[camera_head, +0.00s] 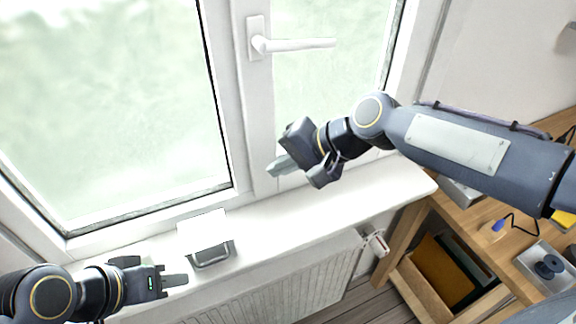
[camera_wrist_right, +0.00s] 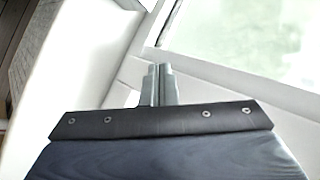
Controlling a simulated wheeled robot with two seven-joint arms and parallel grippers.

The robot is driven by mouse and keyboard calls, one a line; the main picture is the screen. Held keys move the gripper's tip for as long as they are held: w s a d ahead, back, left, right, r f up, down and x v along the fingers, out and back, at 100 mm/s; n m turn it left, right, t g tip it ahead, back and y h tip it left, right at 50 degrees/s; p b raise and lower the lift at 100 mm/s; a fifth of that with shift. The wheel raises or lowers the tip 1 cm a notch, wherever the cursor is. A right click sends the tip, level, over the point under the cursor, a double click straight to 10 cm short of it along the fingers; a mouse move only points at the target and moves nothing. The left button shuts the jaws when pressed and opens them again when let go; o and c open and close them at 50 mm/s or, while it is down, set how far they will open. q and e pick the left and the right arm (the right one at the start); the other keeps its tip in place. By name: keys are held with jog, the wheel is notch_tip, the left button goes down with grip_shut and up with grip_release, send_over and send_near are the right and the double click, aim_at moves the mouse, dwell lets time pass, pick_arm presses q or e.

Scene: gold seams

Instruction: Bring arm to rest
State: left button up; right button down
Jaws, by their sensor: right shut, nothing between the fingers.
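My right arm (camera_head: 450,140) reaches in from the right in the head view, in front of the window. Its gripper (camera_head: 282,166) is above the windowsill, with nothing in it. In the right wrist view the two fingers (camera_wrist_right: 158,84) are pressed together and empty, in front of the white window frame. My left gripper (camera_head: 175,281) is low at the left in the head view, near the sill's front edge. Its fingers show edge-on, so I cannot tell whether they are open or shut.
A small white box-like object with a dark metal edge (camera_head: 206,236) is on the windowsill (camera_head: 290,215) by the left gripper. The window handle (camera_head: 290,44) is horizontal. A radiator (camera_head: 260,290) is below the sill. A wooden desk (camera_head: 480,235) with an open drawer stands at right.

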pick_arm(q)
jog(key=shift+w+f+b, duration=0.2)
jog(key=shift+f+b, duration=0.2)
jog(key=shift+f, duration=0.15)
pick_arm(e)
jog(key=s+d+r, duration=0.2)
jog(key=s+r, duration=0.2)
jog(key=r, duration=0.1)
jog(key=shift+s, duration=0.4)
jog(key=s+d+f+n+t+h, duration=0.1)
jog(key=s+d+f+h, duration=0.1)
jog(key=s+d+f, duration=0.4)
jog(key=s+d+f+n+t+h, duration=0.1)
jog(key=s+d+f+h, duration=0.2)
jog(key=s+d+f, duration=0.4)
jog(key=d+f, duration=0.1)
jog(key=d, duration=0.5)
jog(key=shift+d+f, duration=0.35)
jog(key=shift+f, duration=0.05)
jog(key=c, duration=2.1)
grip_release()
